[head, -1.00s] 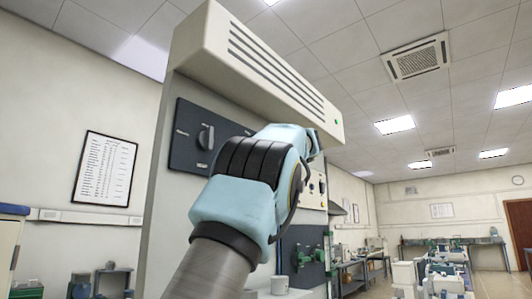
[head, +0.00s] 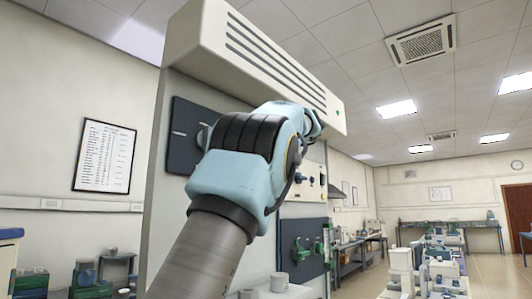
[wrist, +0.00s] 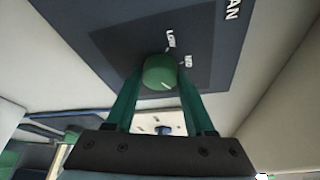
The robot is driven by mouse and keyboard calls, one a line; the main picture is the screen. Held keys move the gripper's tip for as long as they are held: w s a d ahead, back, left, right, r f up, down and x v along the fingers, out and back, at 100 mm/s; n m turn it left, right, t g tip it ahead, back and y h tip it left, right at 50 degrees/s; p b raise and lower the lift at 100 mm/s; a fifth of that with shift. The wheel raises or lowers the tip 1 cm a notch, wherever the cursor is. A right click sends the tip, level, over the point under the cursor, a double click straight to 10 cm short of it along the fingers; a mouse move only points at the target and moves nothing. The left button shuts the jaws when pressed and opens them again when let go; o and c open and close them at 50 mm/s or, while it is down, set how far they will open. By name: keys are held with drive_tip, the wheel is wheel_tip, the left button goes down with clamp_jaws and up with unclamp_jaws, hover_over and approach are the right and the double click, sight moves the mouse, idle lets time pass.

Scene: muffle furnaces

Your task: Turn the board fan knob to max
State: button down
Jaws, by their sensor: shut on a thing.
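The board fan knob (wrist: 159,72) is a round green knob on a dark panel (wrist: 115,40), seen in the wrist view. The labels LOW and MID show beside it, and part of the word FAN shows near the top right. A small pale mark shows on the knob's near face. My gripper (wrist: 160,84) has its two green fingers on either side of the knob, shut on it. In the head view my blue wrist hides the fingertips and the fan knob.
In the head view the tall grey cabinet (head: 157,140) carries a dark panel (head: 184,150) with a partly covered black knob. A slotted hood (head: 200,40) overhangs above my arm. Benches with equipment stand at the right.

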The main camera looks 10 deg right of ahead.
idle(0.3)
drive_tip(key=shift+c, duration=1.3)
unclamp_jaws()
drive_tip(key=b+v, duration=0.4)
drive_tip(key=v, duration=0.6)
drive_tip(key=shift+s+d, duration=0.15)
drive_tip(key=shift+s, duration=0.2)
